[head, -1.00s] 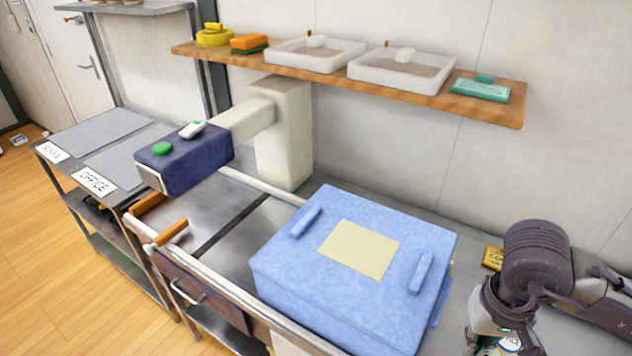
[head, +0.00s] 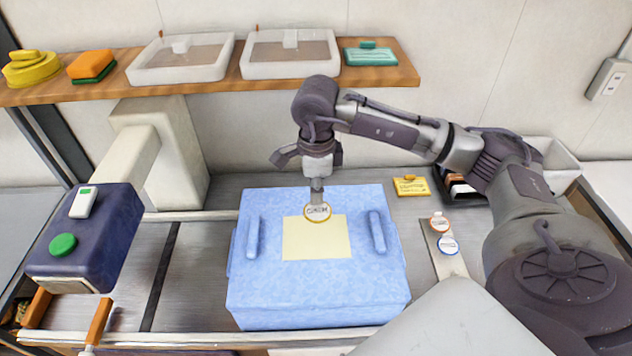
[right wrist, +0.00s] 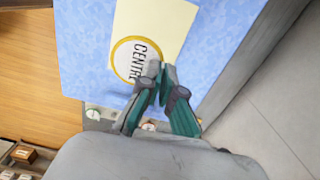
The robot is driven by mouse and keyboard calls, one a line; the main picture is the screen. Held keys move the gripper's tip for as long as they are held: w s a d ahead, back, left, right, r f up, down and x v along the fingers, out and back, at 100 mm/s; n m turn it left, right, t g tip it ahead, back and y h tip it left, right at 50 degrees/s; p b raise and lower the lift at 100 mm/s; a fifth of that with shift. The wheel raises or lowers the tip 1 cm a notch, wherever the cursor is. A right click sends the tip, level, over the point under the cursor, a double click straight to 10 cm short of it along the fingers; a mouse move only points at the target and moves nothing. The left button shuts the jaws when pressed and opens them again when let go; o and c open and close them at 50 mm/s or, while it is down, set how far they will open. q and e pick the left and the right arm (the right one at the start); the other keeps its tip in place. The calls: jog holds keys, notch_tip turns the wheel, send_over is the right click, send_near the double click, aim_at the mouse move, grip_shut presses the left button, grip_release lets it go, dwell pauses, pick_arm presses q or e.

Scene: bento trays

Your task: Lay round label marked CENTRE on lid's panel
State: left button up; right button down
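The round label marked CENTRE (head: 317,213) is white with a yellow rim. It also shows in the right wrist view (right wrist: 134,62). The lid's panel (head: 312,243) is a pale yellow rectangle on top of the light blue box lid (head: 262,290). My right gripper (head: 317,193) points down over the panel's far edge. In the right wrist view its fingertips (right wrist: 161,72) are shut on the label's edge. The label overlaps the panel's far edge in the head view; whether it touches the panel I cannot tell. My left gripper is not in view.
Two raised blue handles (head: 377,232) (head: 253,238) flank the panel. A strip (head: 443,250) with two other round labels and a yellow card (head: 411,186) lie right of the box. A dark blue machine head (head: 85,235) stands left. A shelf (head: 215,88) runs behind.

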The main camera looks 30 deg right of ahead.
aim_at(315, 226)
jog(key=shift+w+m, duration=0.1)
jog(key=shift+m, duration=0.2)
jog(key=shift+w+a+f, duration=0.1)
jog(key=shift+f, duration=0.2)
jog(key=shift+f+b, duration=1.4)
jog(key=shift+f, duration=0.8)
jog(key=shift+f+b, duration=1.2)
jog(key=shift+f, duration=0.2)
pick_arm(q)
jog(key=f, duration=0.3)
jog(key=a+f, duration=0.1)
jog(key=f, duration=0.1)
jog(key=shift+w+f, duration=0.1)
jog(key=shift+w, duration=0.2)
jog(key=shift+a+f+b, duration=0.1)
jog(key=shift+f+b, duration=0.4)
pick_arm(e)
jog(key=shift+f, duration=0.35)
